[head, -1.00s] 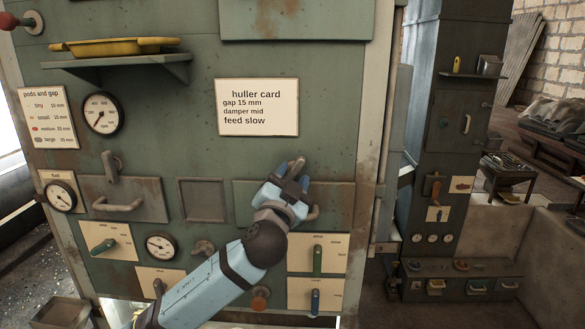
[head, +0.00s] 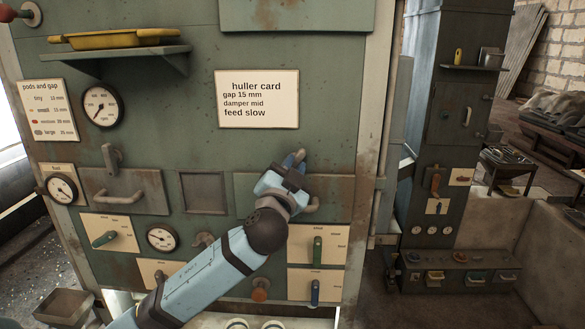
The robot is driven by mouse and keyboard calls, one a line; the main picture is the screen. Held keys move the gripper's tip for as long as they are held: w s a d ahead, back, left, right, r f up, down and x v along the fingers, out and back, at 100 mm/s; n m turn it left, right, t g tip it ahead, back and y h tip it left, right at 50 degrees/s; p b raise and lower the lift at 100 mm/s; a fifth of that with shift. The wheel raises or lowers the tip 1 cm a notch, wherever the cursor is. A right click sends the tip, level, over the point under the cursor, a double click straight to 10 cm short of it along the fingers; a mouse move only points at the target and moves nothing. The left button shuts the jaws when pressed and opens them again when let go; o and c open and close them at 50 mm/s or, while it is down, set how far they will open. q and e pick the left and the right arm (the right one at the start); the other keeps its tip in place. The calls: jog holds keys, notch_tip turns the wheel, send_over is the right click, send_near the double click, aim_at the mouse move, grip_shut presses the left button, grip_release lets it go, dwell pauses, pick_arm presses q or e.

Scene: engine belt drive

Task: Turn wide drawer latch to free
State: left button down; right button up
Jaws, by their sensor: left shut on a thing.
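The wide drawer (head: 341,197) is a grey-green front with rust in the middle right of the machine panel, and its bar handle (head: 313,206) shows partly behind my left gripper. The latch (head: 301,153) is a small grey piece at the drawer's top edge, mostly hidden by the gripper. My left gripper (head: 293,163), blue with dark parts, is shut on the latch. The latch's exact angle cannot be told. My right gripper is not in view.
A narrower drawer (head: 148,199) with its own upright latch (head: 111,156) is at the left. Green (head: 317,250) and blue (head: 315,291) levers are below the wide drawer. A shelf (head: 122,59) with a yellow tray juts out at the upper left.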

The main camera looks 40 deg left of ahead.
pick_arm(q)
jog(key=shift+m, duration=0.3)
jog(key=m+g+h, duration=0.1)
jog(key=m, duration=0.2)
jog(key=m+h, duration=0.1)
jog(key=m, duration=0.3)
jog(key=m+g+h, duration=0.1)
jog(key=m, duration=0.3)
jog(key=shift+r+g+h, duration=0.1)
jog(key=shift+g+h, duration=0.2)
jog(key=shift+h, duration=0.1)
jog(key=shift+m, duration=0.4)
jog(key=c, duration=1.1)
grip_release()
jog(key=shift+o, duration=0.2)
